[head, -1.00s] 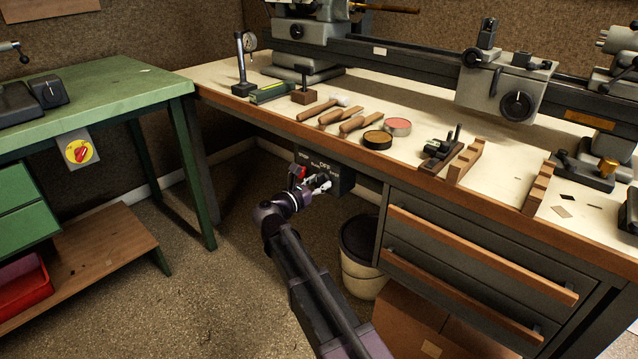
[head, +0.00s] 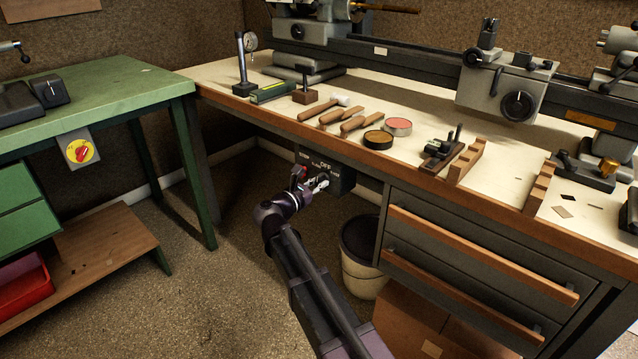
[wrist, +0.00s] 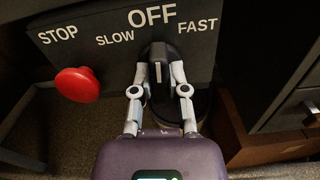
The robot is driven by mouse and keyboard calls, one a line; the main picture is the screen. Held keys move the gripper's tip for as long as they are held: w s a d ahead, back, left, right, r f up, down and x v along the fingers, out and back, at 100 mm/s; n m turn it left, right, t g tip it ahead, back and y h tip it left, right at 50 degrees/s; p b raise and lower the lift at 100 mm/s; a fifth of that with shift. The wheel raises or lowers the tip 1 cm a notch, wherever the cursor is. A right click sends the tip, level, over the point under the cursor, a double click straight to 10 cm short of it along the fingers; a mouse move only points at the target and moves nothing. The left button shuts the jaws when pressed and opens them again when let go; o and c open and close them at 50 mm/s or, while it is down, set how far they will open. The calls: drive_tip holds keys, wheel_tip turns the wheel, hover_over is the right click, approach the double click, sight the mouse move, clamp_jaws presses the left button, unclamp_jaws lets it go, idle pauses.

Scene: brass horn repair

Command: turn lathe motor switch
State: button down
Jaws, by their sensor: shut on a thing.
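The lathe motor switch (wrist: 158,66) is a black rotary knob with a pale pointer line, in the middle of a dark panel in the wrist view. The panel is marked SLOW, OFF and FAST. The knob's line points up toward OFF. My gripper (wrist: 160,80) is shut on the knob, one finger on each side. In the head view the switch panel (head: 345,182) hangs under the front edge of the lathe bench, and my gripper (head: 316,185) reaches it from the front. The knob is hidden there by my gripper.
A red stop button (wrist: 77,85) sits left of the knob, close to my left finger. Drawers (head: 470,255) stand right of the panel. A bin (head: 362,255) is on the floor below.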

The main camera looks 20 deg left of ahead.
drive_tip(key=m, duration=0.6)
drive_tip(key=shift+m, duration=0.3)
idle(0.4)
drive_tip(key=c, duration=0.6)
unclamp_jaws()
drive_tip(key=shift+w, duration=0.1)
drive_tip(key=shift+c, duration=0.2)
drive_tip(key=v, duration=1.2)
drive_tip(key=shift+d, duration=0.1)
